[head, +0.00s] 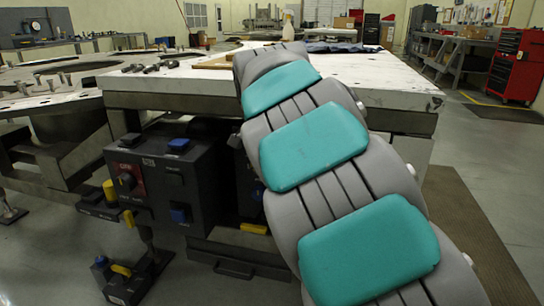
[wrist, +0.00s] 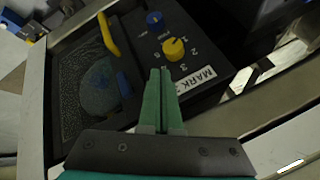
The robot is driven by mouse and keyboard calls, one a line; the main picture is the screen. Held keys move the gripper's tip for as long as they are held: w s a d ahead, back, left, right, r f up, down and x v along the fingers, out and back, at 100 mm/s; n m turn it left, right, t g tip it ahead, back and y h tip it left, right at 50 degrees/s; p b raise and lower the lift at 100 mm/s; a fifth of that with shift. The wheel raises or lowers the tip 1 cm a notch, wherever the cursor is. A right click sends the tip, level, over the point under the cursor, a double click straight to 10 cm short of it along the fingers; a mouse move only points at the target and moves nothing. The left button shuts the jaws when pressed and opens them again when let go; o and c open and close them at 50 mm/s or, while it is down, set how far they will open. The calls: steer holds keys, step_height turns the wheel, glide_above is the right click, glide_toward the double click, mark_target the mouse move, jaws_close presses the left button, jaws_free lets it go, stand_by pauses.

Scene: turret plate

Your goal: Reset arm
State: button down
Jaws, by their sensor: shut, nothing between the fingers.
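My gripper (wrist: 160,72) shows in the wrist view, its two green fingers pressed together with nothing between them. The fingertips appear just below the yellow knob (wrist: 173,49) of a dark control panel (wrist: 200,45); I cannot tell whether they touch it. A blue knob (wrist: 155,18) sits above, and a "MARK" label is to the right. In the head view my grey arm with teal pads reaches up over the white-topped table (head: 390,75), and my gripper is hidden there.
A dark control box (head: 160,185) with blue buttons hangs under the table's front left. Small tools (head: 150,67) lie on the table. A spray bottle (head: 288,25) and dark cloth (head: 335,47) are at the back. A red cabinet (head: 515,65) stands right, beyond open floor.

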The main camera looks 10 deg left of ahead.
steer(key=s+d+f+g+h, duration=0.1)
steer(key=s+d+f+g, duration=0.15)
steer(key=s+d, duration=0.6)
steer(key=s+d+f+g+h, duration=0.1)
steer(key=s+d+f, duration=0.35)
steer(key=d, duration=0.75)
steer(key=s+d+f+n+g, duration=0.2)
steer(key=s+f, duration=0.2)
steer(key=s, duration=0.6)
steer(key=s+d+f+n+g, duration=0.1)
steer(key=s+f, duration=0.3)
steer(key=s, duration=0.7)
steer(key=s+d+f+n+g, duration=0.2)
steer(key=s+d+f+n, duration=0.1)
steer(key=s, duration=0.7)
step_height(320, 180, down, 2)
steer(key=shift+s+d+n+g+y, duration=0.15)
steer(key=shift+s+n+g+y, duration=0.25)
steer(key=shift+n, duration=0.2)
steer(key=shift+w, duration=0.1)
